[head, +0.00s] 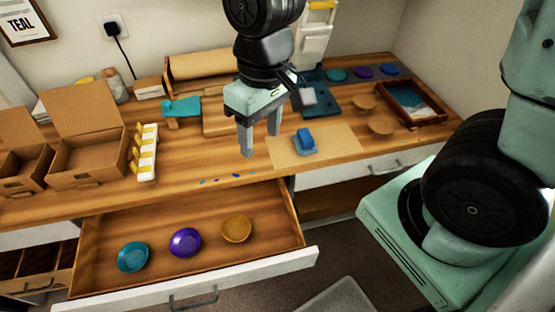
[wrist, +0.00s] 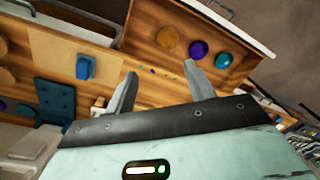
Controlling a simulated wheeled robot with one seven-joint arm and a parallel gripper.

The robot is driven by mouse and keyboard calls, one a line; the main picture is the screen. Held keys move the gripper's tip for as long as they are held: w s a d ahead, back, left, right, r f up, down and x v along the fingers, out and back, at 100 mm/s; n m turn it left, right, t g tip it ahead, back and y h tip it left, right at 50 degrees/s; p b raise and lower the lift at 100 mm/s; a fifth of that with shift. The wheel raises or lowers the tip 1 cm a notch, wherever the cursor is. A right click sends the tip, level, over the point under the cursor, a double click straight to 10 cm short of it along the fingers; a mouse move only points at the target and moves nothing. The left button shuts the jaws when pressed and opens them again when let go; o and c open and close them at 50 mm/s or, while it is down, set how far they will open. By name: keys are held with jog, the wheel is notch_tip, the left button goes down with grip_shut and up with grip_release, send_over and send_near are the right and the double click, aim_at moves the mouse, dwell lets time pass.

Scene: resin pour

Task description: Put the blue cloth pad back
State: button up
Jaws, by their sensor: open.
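The blue cloth pad (head: 304,142) lies on a beige sheet (head: 338,142) near the front of the wooden bench. It looks like a small folded block, and it also shows at the left in the wrist view (wrist: 86,67). My gripper (head: 260,142) is open and empty, pointing down over the bench to the left of the pad and apart from it. Its fingers stand apart in the wrist view (wrist: 160,70), with small coloured drips (head: 236,176) on the bench's front edge beyond them.
An open drawer (head: 200,265) holds teal (head: 132,257), purple (head: 185,242) and ochre (head: 237,228) bowls. Cardboard boxes (head: 90,160) and a white rack with yellow parts (head: 145,152) stand at left. A dark blue board (head: 318,97) lies behind the pad. A framed tray (head: 412,102) is at right.

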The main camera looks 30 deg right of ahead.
jog(key=s+a+r+n, duration=0.2)
jog(key=s+n, duration=0.1)
jog(key=s, duration=0.7)
jog(key=shift+a+r+n, duration=0.25)
jog(key=shift+a+n, duration=0.05)
jog(key=shift+a, duration=0.1)
